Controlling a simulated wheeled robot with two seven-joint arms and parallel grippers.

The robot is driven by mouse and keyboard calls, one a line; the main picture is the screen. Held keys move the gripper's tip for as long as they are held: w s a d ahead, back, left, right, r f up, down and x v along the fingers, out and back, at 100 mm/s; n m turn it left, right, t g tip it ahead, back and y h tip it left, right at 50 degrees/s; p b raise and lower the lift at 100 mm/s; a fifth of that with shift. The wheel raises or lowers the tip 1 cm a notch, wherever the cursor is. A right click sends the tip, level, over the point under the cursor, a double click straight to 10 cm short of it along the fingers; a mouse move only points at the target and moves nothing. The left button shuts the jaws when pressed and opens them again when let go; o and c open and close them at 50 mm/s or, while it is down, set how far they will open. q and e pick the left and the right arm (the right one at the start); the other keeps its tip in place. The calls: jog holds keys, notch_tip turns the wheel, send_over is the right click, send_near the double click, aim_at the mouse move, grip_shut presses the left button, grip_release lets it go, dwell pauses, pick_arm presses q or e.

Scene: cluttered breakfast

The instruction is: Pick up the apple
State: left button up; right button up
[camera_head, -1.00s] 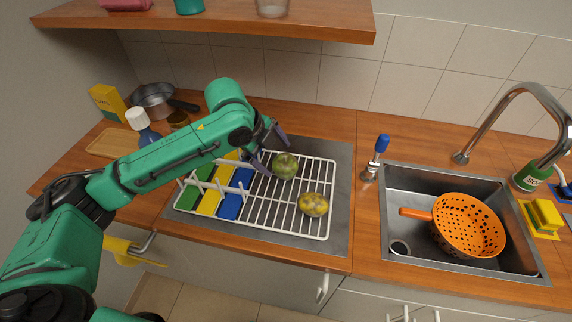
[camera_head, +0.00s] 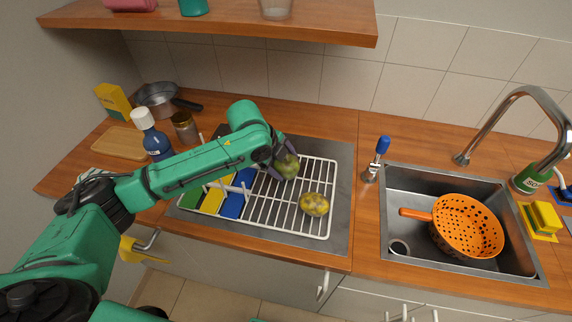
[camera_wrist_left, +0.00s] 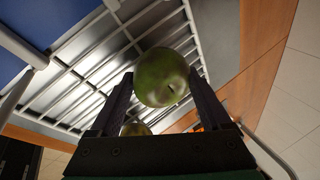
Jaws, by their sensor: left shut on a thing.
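The green apple (camera_head: 287,167) is near the back of the white wire dish rack (camera_head: 333,200). It also shows in the left wrist view (camera_wrist_left: 162,77), between the two dark fingers. My left gripper (camera_head: 284,163) is shut on the apple, with a finger on each side of it. I cannot tell whether the apple still touches the rack. A second, yellowish mottled fruit (camera_head: 314,204) lies on the rack in front; in the left wrist view it (camera_wrist_left: 136,129) is partly hidden behind the gripper. My right gripper is not in view.
Coloured boards, including a blue one (camera_head: 232,205), stand at the rack's left side. A sink (camera_head: 400,190) with an orange colander (camera_head: 468,226) is at right. A blue bottle (camera_head: 155,143), jar (camera_head: 184,127) and pan (camera_head: 156,97) stand at left. A shelf (camera_head: 230,30) hangs above.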

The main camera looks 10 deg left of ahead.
pick_arm(q)
notch_tip(320, 180, up, 20)
jog(key=shift+r+b, duration=0.1)
jog(key=shift+b, duration=0.6)
